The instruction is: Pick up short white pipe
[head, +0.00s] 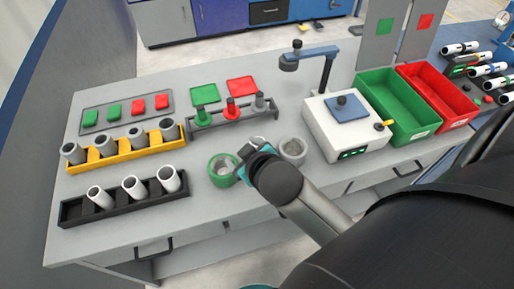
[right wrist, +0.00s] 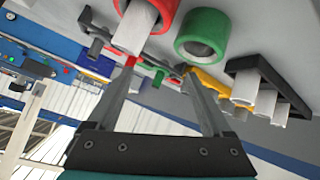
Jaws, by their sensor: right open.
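Three white pipes (head: 133,186) stand slightly tilted in the black rack (head: 75,212) at the front left in the head view. White pipes (right wrist: 243,88) and the rack (right wrist: 270,75) also show at the right wrist view's right. A white pipe (right wrist: 132,32) stands in a red ring (right wrist: 166,12) there, apart from the fingers; my right arm seems to hide that ring in the head view. My right gripper (right wrist: 158,66) is open and empty. In the head view my right forearm and wrist largely hide it, near the green ring. My left gripper is not in view.
A yellow rack (head: 110,152) holds several grey pipes behind the black rack. A green ring (head: 222,170) and a grey ring (head: 292,150) stand near the front edge. A white device (head: 345,125), green bin (head: 397,105) and red bin (head: 440,95) stand at right.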

